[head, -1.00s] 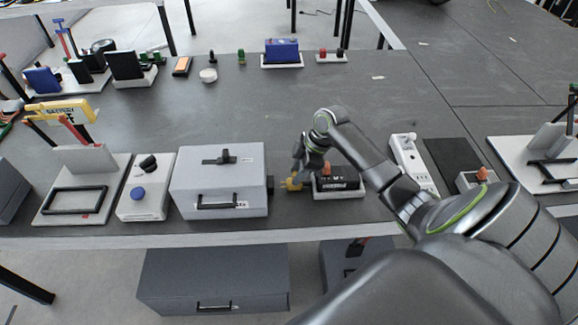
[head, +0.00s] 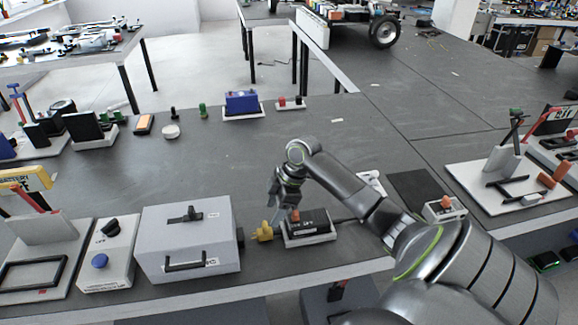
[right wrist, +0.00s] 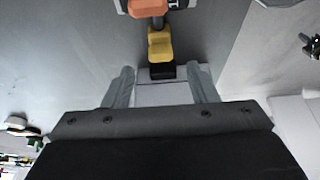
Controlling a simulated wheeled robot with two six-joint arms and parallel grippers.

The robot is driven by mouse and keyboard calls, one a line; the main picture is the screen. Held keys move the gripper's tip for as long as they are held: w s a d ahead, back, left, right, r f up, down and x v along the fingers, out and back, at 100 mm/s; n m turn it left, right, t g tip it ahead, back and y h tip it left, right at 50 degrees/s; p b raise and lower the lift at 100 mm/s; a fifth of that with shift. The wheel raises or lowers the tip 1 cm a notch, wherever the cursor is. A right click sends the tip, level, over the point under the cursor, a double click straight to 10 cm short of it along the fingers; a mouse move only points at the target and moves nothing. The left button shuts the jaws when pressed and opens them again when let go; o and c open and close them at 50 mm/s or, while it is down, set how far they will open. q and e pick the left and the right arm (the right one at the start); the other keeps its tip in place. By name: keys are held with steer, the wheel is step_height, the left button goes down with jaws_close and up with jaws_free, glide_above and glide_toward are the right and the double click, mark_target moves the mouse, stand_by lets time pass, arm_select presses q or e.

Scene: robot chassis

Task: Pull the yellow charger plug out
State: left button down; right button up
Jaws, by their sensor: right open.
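The yellow charger plug (head: 264,232) lies low between a light grey box (head: 187,245) and a small black charger unit with an orange knob (head: 307,226). A dark socket (head: 240,238) is on the box's right side; I cannot tell whether the plug sits in it. My right gripper (head: 278,210) is just above and beside the plug, pointing down. The yellow plug (right wrist: 160,45) is ahead of the fingertips, touching a black part. My left gripper is not in view.
A white control box with a blue button (head: 99,262) stands left of the grey box. A dark mat (head: 415,190) and a small white unit with an orange knob (head: 444,208) are to the right.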

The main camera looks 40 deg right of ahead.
steer(key=v, duration=1.2)
steer(key=shift+r+b, duration=0.2)
steer(key=shift+b, duration=0.1)
steer(key=shift+f, duration=0.1)
